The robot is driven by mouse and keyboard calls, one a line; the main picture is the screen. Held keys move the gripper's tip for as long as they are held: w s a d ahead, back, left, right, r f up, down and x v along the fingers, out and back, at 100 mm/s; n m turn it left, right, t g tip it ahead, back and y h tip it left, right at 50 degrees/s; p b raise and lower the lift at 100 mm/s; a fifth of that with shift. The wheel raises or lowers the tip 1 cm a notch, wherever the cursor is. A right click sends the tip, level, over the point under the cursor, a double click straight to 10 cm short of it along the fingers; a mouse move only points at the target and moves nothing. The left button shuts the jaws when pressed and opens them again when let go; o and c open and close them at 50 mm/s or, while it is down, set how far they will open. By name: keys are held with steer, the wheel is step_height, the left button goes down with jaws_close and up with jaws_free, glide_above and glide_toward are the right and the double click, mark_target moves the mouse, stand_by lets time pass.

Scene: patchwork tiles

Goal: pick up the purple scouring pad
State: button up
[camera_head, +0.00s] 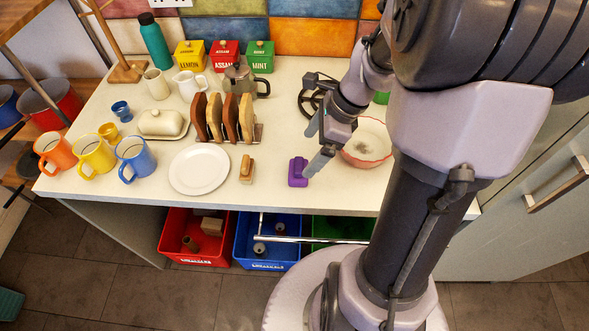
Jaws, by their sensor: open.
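The purple scouring pad (298,172) lies on the white counter, right of a small brown-and-cream brush or block. My gripper (313,152) is open and empty, with its two fingers pointing down and left. It is just above and to the right of the pad in the picture. The lower finger overlaps the area close to the pad's right side. I cannot tell how high the fingertips are above the counter. The pad is almost fully visible.
A red-rimmed bowl (367,145) sits right of my gripper, partly behind it. A white plate (199,169), a brown-and-cream block (247,169) and a toast rack (259,133) stand left. Several mugs are farther left. The counter's front edge is close below the pad, with coloured bins underneath.

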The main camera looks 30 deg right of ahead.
mark_target(300, 164)
steer(key=b+x, duration=0.4)
steer(key=x, duration=0.4)
steer(key=shift+d+f, duration=0.1)
steer(key=shift+f, duration=0.05)
steer(key=shift+w, duration=0.1)
steer(key=shift+c, duration=1.1)
steer(key=c, duration=1.2)
step_height(300, 164, up, 4)
steer(key=p, duration=0.3)
steer(key=s, duration=0.5)
steer(key=s+r+b, duration=0.1)
steer(key=s, duration=1)
steer(key=shift+d+r, duration=0.15)
steer(key=shift+d, duration=0.15)
